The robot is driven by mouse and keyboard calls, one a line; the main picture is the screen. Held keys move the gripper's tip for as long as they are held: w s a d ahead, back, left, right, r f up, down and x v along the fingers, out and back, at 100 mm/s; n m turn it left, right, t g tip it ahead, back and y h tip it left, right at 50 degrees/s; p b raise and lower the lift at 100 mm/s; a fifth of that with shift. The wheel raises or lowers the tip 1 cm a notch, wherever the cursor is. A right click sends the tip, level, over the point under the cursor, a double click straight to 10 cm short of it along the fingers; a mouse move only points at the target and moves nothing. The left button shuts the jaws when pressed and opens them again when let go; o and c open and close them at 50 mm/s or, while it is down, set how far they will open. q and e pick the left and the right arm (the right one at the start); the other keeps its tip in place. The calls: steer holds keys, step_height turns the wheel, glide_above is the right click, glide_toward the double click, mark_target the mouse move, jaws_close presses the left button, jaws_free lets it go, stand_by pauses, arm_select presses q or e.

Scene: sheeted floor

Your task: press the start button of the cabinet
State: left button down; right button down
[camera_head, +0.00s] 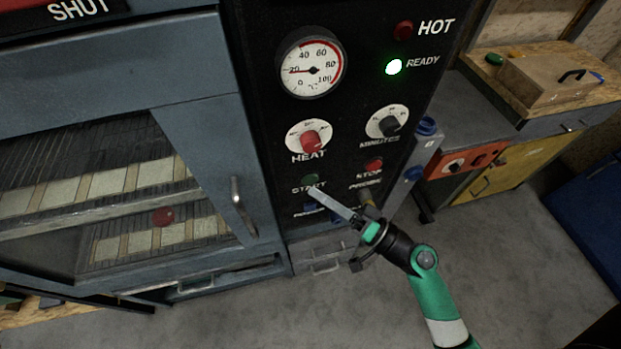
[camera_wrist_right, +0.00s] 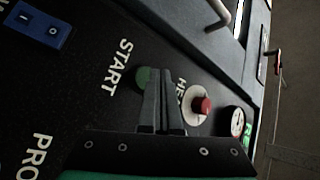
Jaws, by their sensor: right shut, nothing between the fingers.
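The cabinet's black control panel (camera_head: 262,60) fills the middle of the head view. The green start button (camera_head: 310,181) sits above the START label, below the red HEAT knob (camera_head: 311,142). My right gripper (camera_head: 312,192) is shut and empty, with its fingertips at or just in front of the START label, close to the button. In the right wrist view the start button (camera_wrist_right: 144,77) shows beside the shut fingers (camera_wrist_right: 157,80), partly hidden by them. I cannot tell whether the tips touch it. My left gripper is not in view.
The red stop button (camera_head: 373,165) and the MINUTES knob (camera_head: 388,125) are right of START. A blue rocker switch (camera_wrist_right: 44,29) shows in the wrist view. The green-white READY lamp (camera_head: 393,67) is lit. The cabinet door handle (camera_head: 242,207) stands out at the left.

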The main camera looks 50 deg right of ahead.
steer(key=shift+w+d, duration=0.25)
steer(key=shift+w, duration=0.15)
steer(key=shift+w+d, duration=0.25)
steer(key=shift+w, duration=0.05)
stand_by(0.8)
steer(key=shift+s, duration=0.1)
steer(key=shift+s+a+b, duration=0.35)
steer(key=shift+s+a, duration=0.15)
steer(key=shift+s, duration=0.05)
steer(key=s+a, duration=0.2)
steer(key=s+b, duration=0.1)
steer(key=s, duration=0.1)
steer(key=shift+s+a, duration=0.1)
steer(key=shift+a, duration=0.3)
stand_by(1.0)
